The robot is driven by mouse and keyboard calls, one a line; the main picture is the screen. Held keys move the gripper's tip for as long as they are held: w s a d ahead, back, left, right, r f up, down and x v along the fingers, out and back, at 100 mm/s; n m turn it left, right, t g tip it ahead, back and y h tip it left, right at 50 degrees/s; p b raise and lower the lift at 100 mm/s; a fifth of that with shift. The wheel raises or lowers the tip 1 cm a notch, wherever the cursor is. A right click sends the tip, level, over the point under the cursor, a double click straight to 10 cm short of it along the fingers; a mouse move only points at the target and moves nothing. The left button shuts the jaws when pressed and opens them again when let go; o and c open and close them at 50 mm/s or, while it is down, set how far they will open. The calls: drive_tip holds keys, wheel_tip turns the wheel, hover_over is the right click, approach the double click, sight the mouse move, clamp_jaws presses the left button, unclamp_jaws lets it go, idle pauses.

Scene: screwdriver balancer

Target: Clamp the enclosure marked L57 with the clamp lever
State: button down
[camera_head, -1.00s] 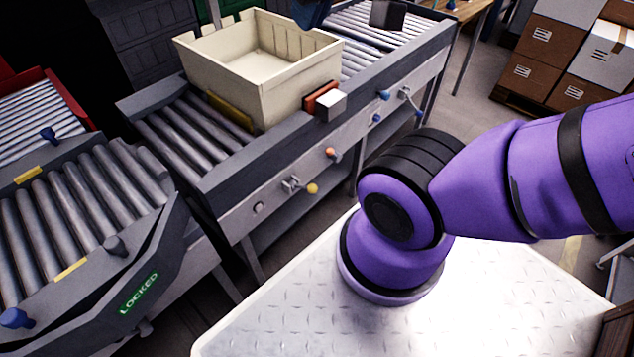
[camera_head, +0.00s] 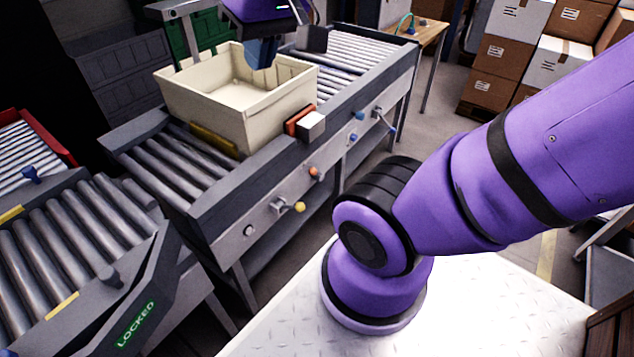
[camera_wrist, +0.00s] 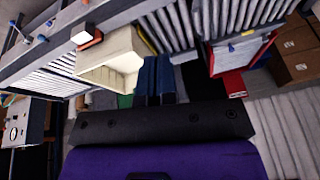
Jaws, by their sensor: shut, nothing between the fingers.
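My gripper (camera_head: 262,54) is at the top of the head view, over the far right rim of an empty-looking cream tote (camera_head: 238,128). Its blue fingers are together and hold nothing. In the wrist view the blue fingers (camera_wrist: 154,82) point toward the conveyor side, and the tote (camera_wrist: 112,62) lies left of them. I cannot make out an enclosure marked L57 in either view. No clamp lever can be identified for certain; small levers with a yellow knob (camera_head: 299,207) and an orange knob (camera_head: 314,172) sit on the conveyor's side.
The tote stands on a roller conveyor (camera_head: 150,165), with a red-and-white block (camera_head: 305,122) at its near side. A conveyor section marked LOCKED (camera_head: 135,323) is at the lower left. Stacked boxes (camera_head: 492,60) stand at the back right. A wooden table (camera_head: 425,32) is behind.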

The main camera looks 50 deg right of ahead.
drive_tip(key=w+d+f+m+g+y, duration=0.2)
drive_tip(key=w+d+f+m+y, duration=0.1)
drive_tip(key=w+f+m, duration=0.4)
drive_tip(key=w+d+f+m+g+y, duration=0.25)
drive_tip(key=w+f+y, duration=0.2)
drive_tip(key=w, duration=0.55)
drive_tip(key=w+d+f+m+t+y, duration=0.3)
drive_tip(key=w+d+f+m, duration=0.15)
drive_tip(key=d+f, duration=0.35)
drive_tip(key=w+d+f+m+t+y, duration=0.3)
drive_tip(key=d+f+m, duration=0.3)
drive_tip(key=f, duration=0.5)
drive_tip(key=s+d+f+m+t+h, duration=0.2)
drive_tip(key=d+f+m+t, duration=0.45)
drive_tip(key=f, duration=0.45)
drive_tip(key=s+d+f+m+t+h, duration=0.2)
drive_tip(key=d+f+m+t, duration=0.35)
drive_tip(key=f+m, duration=0.4)
drive_tip(key=s+f+m+t+h, duration=0.1)
drive_tip(key=s+f+m+h, duration=0.4)
drive_tip(key=f+h, duration=0.3)
drive_tip(key=s+f+m+t+h, duration=0.1)
drive_tip(key=s+f+m+h, duration=0.4)
drive_tip(key=f, duration=0.8)
drive_tip(key=m+h, duration=0.2)
drive_tip(key=m, duration=0.1)
drive_tip(key=shift+d+h, duration=0.15)
drive_tip(key=shift+h, duration=0.2)
drive_tip(key=shift+w, duration=0.15)
